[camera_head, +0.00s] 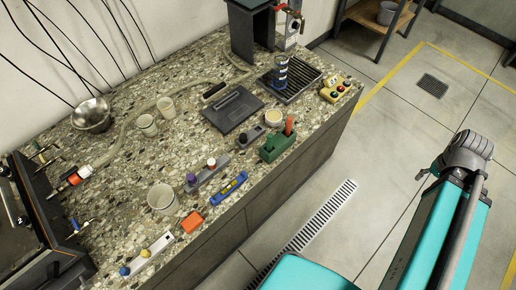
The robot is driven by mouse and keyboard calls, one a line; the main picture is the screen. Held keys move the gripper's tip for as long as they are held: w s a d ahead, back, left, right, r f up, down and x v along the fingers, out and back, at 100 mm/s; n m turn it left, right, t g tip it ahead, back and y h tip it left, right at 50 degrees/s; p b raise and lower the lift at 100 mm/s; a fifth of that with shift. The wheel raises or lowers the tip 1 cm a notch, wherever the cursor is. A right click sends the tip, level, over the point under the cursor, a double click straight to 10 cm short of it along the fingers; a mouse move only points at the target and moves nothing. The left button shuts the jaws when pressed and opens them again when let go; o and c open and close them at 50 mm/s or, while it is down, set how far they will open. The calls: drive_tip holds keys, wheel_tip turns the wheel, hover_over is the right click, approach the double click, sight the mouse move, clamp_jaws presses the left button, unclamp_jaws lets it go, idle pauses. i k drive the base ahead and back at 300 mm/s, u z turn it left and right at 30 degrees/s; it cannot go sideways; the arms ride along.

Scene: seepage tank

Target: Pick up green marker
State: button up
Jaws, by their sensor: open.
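I cannot make out a green marker for certain in the head view. The clearest green thing is a dark green block (275,148) near the bench's front edge, with an orange upright piece (289,126) standing in it. My arm is at the right, over the floor and well apart from the bench. A small dark hooked part at its end looks like my gripper (421,175). It is open and mostly hidden by the arm, with nothing seen in it.
On the speckled bench (115,190) stand pale cups (162,198), a metal bowl (91,114), a grey holder with knobs (208,175), a blue level (229,188), an orange block (192,222), a dark flat case (233,109), a blue cylinder (280,72) on a drain grate and a yellow button box (335,88).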

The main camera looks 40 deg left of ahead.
sight(270, 137)
drive_tip(key=k, duration=1.8)
drive_tip(key=u, duration=0.95)
drive_tip(key=i, duration=1)
drive_tip(key=z, duration=0.05)
